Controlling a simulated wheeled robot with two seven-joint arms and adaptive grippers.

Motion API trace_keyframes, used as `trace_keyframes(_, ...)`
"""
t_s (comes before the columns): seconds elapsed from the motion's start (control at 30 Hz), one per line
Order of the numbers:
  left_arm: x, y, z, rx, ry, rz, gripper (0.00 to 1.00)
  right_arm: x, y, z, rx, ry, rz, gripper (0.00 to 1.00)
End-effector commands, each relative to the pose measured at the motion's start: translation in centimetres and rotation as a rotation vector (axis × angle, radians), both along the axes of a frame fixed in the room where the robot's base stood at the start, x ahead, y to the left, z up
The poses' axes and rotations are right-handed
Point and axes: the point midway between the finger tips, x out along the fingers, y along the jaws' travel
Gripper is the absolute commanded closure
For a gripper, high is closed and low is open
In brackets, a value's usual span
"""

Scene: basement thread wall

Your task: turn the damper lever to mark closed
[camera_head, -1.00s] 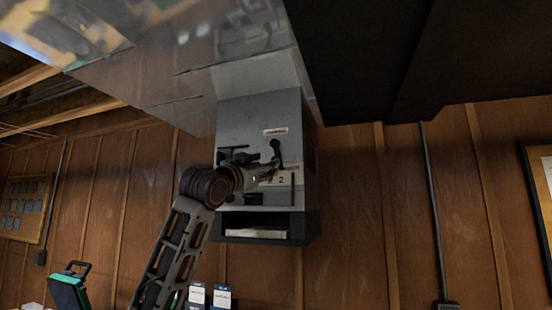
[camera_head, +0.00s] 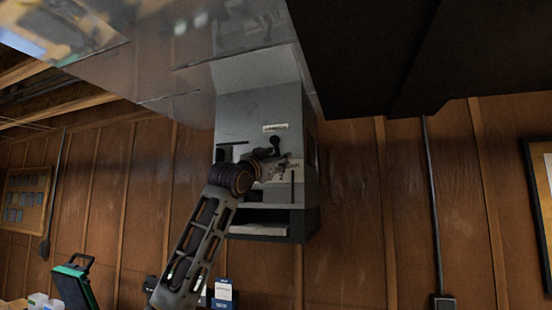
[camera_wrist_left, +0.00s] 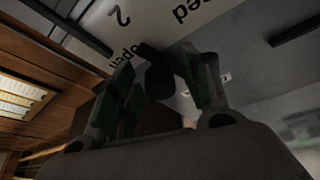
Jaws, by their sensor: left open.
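The damper unit is a grey metal box (camera_head: 258,115) on the wood-panelled wall, with a white label plate on its front. The dark damper lever (camera_head: 274,141) shows a rounded end above my left gripper (camera_head: 274,164). In the left wrist view a dark knob-like end of the lever (camera_wrist_left: 160,82) lies between the two open fingers. Whether the fingers touch it cannot be told. My gripper partly hides the lever and plate in the head view.
A dark open slot (camera_head: 262,225) with a pale slab is at the box's bottom. A large duct (camera_head: 180,75) runs above, beside a black overhead body (camera_head: 400,50). A green-and-black case (camera_head: 74,284) stands lower left. A vertical conduit (camera_head: 432,210) runs down the right wall.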

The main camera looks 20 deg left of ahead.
Motion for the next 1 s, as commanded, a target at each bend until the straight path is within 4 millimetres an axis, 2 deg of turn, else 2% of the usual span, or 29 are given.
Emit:
trace_keyframes(0.2, -0.01, -0.01, -0.03, 0.000, 0.000, 0.000, 0.54, 0.02, -0.02, -0.04, 0.000, 0.000, 0.000, 0.60)
trace_keyframes(0.57, -0.03, 0.01, -0.02, 0.001, 0.000, 0.000, 1.00, 0.03, 0.02, -0.05, 0.000, 0.000, 0.000, 0.60)
trace_keyframes(1.0, 0.08, -0.01, -0.06, 0.003, 0.001, 0.001, 1.00, 0.04, 0.42, -0.05, 0.004, 0.000, -0.002, 0.60)
